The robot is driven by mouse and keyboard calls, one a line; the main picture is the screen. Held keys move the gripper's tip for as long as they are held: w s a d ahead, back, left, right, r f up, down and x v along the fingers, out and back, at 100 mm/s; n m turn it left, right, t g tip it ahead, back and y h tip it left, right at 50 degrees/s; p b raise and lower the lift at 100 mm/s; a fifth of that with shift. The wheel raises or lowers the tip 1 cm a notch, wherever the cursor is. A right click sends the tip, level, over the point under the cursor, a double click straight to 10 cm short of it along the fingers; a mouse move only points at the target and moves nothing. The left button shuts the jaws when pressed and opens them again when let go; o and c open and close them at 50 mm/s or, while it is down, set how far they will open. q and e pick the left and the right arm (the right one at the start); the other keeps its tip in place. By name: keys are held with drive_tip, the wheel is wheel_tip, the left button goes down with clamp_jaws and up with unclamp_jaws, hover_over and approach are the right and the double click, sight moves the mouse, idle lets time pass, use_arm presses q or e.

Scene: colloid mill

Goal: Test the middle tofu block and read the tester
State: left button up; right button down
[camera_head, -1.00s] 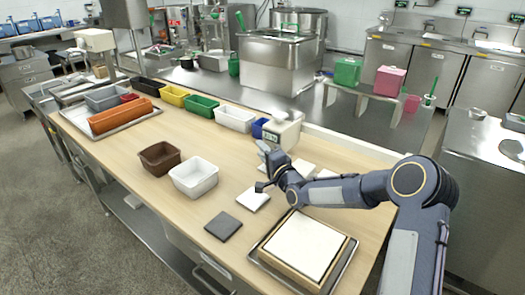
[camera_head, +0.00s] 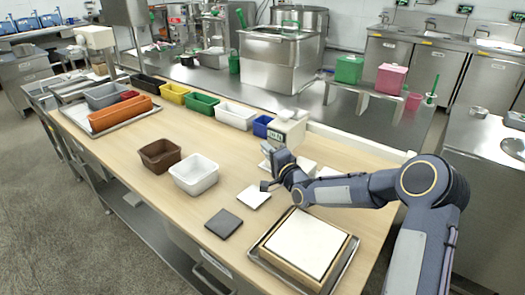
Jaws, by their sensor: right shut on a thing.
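My right gripper (camera_head: 267,173) is above the wooden table, with its fingers partly hidden by its own wrist. The grip itself is hidden, and the display's reading is too small to make out. One flat white block, seemingly tofu (camera_head: 253,197), lies in front of the gripper. Another white block (camera_head: 304,167) lies behind the forearm. My arm covers the area between them, so the middle block cannot be told apart. My left gripper is not in view.
A dark square plate (camera_head: 224,222) lies in front of the near block. A wooden frame with a white slab (camera_head: 306,245) sits on a metal tray at the near right. White (camera_head: 193,176) and brown (camera_head: 159,156) bins stand left. Coloured bins line the back edge.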

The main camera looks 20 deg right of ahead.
drive_tip(key=s+d+b, duration=0.1)
drive_tip(key=s+d, duration=0.4)
drive_tip(key=s, duration=0.1)
drive_tip(key=shift+r, duration=0.2)
drive_tip(key=shift+s, duration=0.1)
drive_tip(key=c, duration=1.5)
unclamp_jaws()
drive_tip(key=shift+f, duration=0.1)
drive_tip(key=v, duration=0.7)
drive_tip(key=shift+s, duration=0.4)
drive_tip(key=shift+d, duration=0.1)
